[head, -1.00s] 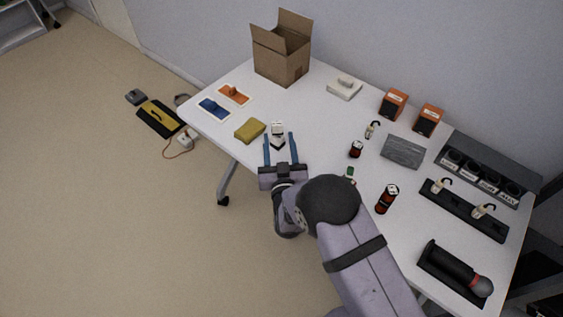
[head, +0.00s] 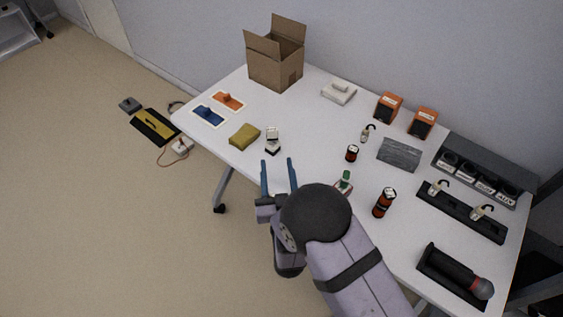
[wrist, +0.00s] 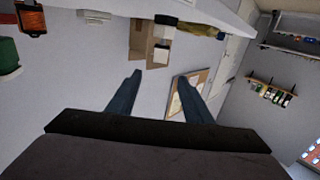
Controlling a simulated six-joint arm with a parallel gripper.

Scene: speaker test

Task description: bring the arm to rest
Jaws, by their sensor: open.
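My gripper (head: 278,163) is at the front edge of the white table (head: 310,140), its two blue fingers apart with nothing between them. In the wrist view my gripper (wrist: 159,82) also shows open and empty, facing the wall and room. A small white and black block (head: 272,141) stands on the table just beyond the fingertips, apart from them. My arm hides part of the table's front edge.
A yellow cloth (head: 244,135), blue card (head: 209,115) and orange card (head: 228,101) lie at left. An open cardboard box (head: 274,70) stands behind. Dark red cylinders (head: 384,203) and a black microphone holder (head: 450,276) are at right.

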